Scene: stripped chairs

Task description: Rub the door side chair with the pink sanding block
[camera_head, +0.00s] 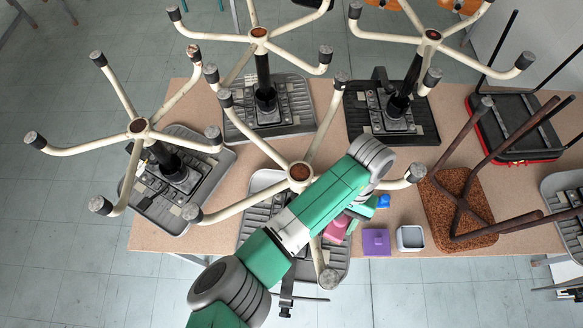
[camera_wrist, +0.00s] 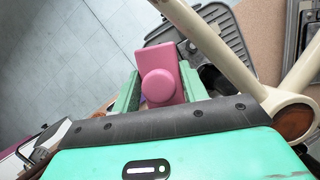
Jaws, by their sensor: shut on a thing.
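My gripper (camera_wrist: 160,88) is shut on the pink sanding block (camera_wrist: 158,62), which has a round knob facing the wrist camera. In the head view the pink block (camera_head: 336,229) is over the front middle upturned chair (camera_head: 299,173). That chair has cream legs and a grey ribbed seat, partly hidden by my green arm. I cannot tell whether the block touches it. A cream leg and hub also show close on the right in the wrist view (camera_wrist: 293,118). The frames do not show which chair is the door side one.
Other upturned chairs stand at the left (camera_head: 138,126), back middle (camera_head: 259,33) and back right (camera_head: 431,36), their legs spreading upward. A brown chair (camera_head: 462,205) is at the right. A purple block (camera_head: 376,241), a grey tray (camera_head: 410,238) and a blue piece (camera_head: 383,200) are at the table's front.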

